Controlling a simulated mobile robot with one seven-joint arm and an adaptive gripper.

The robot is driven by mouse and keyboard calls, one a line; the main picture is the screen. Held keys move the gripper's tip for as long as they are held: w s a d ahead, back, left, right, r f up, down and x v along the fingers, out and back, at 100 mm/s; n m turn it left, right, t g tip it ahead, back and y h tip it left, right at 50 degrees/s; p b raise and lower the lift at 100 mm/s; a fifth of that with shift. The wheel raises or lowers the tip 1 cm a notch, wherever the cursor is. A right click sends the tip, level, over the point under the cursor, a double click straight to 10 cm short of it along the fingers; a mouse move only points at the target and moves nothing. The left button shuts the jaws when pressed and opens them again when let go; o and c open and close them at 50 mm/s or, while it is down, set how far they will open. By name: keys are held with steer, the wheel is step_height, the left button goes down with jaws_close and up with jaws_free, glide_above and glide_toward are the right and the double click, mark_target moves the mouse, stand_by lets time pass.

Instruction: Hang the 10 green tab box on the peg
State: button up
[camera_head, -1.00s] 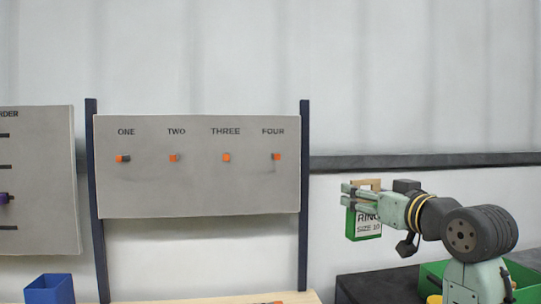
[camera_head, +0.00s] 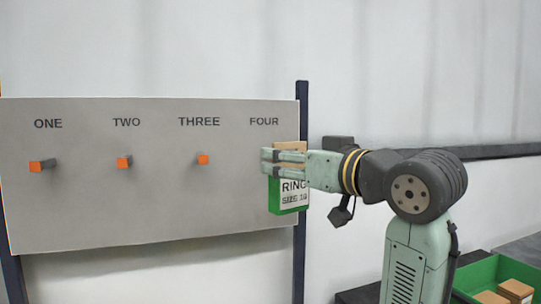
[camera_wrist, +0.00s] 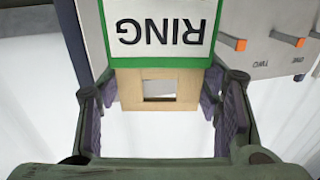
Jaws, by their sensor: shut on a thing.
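The green box (camera_head: 274,193) has a white label reading RING and SIZE 10 and a tan cardboard tab on top. My gripper (camera_head: 270,162) is shut on the tab and holds the box upright in front of the board's right end, below the word FOUR. The wrist view shows the tab (camera_wrist: 130,92) with its rectangular hole between my fingers, and the label (camera_wrist: 160,30) upside down. Orange-tipped pegs show under ONE (camera_head: 36,166), TWO (camera_head: 124,162) and THREE (camera_head: 202,160). The peg under FOUR is hidden behind my gripper and the box.
The grey board (camera_head: 150,215) hangs between dark blue posts; the right post (camera_head: 300,250) is close to the box. A green bin (camera_head: 490,270) with brown boxes stands at the lower right. The space before the other pegs is clear.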

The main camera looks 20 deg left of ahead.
mark_target(260, 159)
steer(key=shift+w+a+r, duration=0.1)
steer(key=shift+w+a, duration=0.05)
steer(key=shift+a, duration=0.25)
steer(key=shift+w+a+f+p, duration=0.1)
steer(key=shift+w+a+p, duration=0.1)
steer(key=shift+w+a, duration=0.8)
steer(key=shift+w+a+f+p, duration=0.15)
steer(key=shift+w+a, duration=0.45)
steer(key=shift+w, duration=0.8)
steer(key=shift+w+a+f+p, duration=0.1)
steer(key=shift+w+a+p, duration=0.15)
steer(key=shift+w+a, duration=0.75)
steer(key=shift+w+f, duration=0.2)
steer(key=shift+w, duration=0.4)
steer(key=shift+w+a+f, duration=0.1)
steer(key=shift+a+f, duration=0.05)
steer(key=shift+f, duration=0.05)
steer(key=o, duration=1.2)
steer(key=shift+w+a+f, duration=0.1)
steer(key=shift+a, duration=0.1)
steer(key=shift+o, duration=0.4)
steer(key=shift+d, duration=0.1)
